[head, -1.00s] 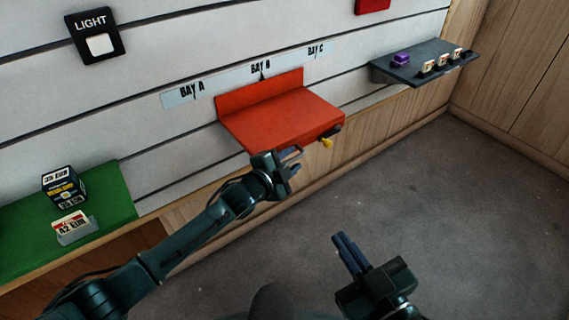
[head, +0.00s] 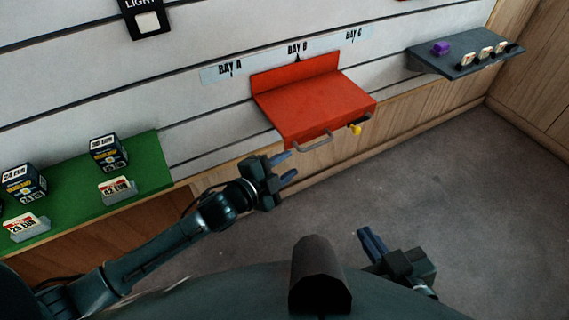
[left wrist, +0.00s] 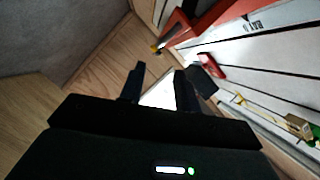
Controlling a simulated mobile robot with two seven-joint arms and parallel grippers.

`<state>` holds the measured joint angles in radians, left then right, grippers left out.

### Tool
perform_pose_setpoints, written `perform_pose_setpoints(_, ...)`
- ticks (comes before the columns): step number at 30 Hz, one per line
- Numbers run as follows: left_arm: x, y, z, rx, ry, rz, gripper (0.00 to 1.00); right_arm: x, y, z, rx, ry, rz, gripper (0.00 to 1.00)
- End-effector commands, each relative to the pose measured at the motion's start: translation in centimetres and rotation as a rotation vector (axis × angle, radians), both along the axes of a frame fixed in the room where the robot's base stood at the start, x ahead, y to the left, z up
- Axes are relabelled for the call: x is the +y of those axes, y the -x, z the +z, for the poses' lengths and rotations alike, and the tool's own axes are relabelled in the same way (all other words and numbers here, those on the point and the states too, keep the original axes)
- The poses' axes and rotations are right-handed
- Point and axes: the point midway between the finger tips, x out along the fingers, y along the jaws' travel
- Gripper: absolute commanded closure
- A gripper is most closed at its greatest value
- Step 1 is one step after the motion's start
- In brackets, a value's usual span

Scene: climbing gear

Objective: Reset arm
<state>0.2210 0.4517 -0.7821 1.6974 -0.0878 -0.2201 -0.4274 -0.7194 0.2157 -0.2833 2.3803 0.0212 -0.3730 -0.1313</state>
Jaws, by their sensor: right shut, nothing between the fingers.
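My left gripper (head: 287,168) is below and left of the red shelf (head: 318,102) in the head view. Its two fingers are apart with nothing held between them. In the left wrist view its fingers (left wrist: 160,85) are also spread, with a bright white patch behind the gap. The grey handle (head: 312,143) on the red shelf's front edge is near the left fingertips but apart from them. My right gripper (head: 370,240) is over the grey floor at the lower right, its fingers together and empty.
A yellow item (head: 356,129) is at the red shelf's front right corner. A green shelf (head: 150,160) at left holds dark boxes (head: 108,153) and price tags (head: 117,188). A dark shelf (head: 450,65) at right holds a purple item (head: 441,48). The grey floor (head: 480,190) is clear.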

Motion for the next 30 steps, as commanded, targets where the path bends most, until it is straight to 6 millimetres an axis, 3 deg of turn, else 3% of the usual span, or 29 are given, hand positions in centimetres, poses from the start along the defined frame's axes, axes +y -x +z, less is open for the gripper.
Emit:
perform_pose_setpoints(14,-0.1,0.5,0.8,0.023,0.024,0.01,0.67,0.0,0.0,0.8,0.007,0.0,-0.004,1.0)
perform_pose_setpoints(22,0.9,5.9,7.1,0.267,0.278,0.171,0.67,-0.7,-0.1,5.6,0.099,0.002,-0.035,1.0)
perform_pose_setpoints(30,5.3,12.8,13.1,0.548,0.547,0.448,0.67,-1.8,0.2,9.7,0.215,0.003,-0.081,1.0)
